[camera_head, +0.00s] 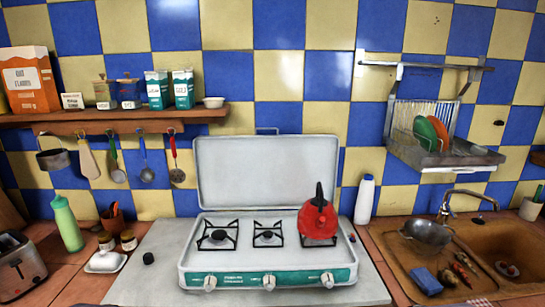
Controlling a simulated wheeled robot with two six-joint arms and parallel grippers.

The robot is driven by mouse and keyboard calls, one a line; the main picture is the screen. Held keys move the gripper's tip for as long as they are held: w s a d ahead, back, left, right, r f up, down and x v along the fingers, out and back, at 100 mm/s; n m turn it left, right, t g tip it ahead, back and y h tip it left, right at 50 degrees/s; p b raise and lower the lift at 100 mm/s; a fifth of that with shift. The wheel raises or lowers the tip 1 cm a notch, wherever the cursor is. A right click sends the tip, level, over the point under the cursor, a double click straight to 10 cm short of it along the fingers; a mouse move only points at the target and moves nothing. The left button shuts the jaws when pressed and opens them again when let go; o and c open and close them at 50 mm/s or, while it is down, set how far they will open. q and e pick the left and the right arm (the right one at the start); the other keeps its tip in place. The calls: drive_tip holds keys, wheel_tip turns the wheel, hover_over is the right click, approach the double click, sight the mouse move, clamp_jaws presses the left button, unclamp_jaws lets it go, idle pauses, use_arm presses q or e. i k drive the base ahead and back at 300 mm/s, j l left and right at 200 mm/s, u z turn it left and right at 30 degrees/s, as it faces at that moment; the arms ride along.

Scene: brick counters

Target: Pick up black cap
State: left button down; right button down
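A small black cap (148,258) lies on the grey slab (135,285) to the left of the stove, apart from other things. Its top and side show and nothing covers it. A second small dark object (352,238) sits at the right edge of the stove, and it is too small to tell what it is. Neither of my grippers can be made out in the head view.
The white stove (270,265) with a raised lid and a red kettle (318,218) stands right of the cap. A white butter dish (106,262), small jars (128,240), a green bottle (67,222) and a toaster (18,265) stand left. The slab around the cap is clear.

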sight(148, 257)
drive_tip(key=i+j+u, duration=0.1)
drive_tip(key=j+u, duration=0.2)
drive_tip(key=u, duration=0.15)
drive_tip(key=i+j+u, duration=0.2)
drive_tip(key=u, duration=0.2)
drive_tip(key=i+j+u, duration=0.2)
drive_tip(key=u, duration=0.25)
drive_tip(key=i+j+u, duration=0.2)
drive_tip(key=u, duration=0.2)
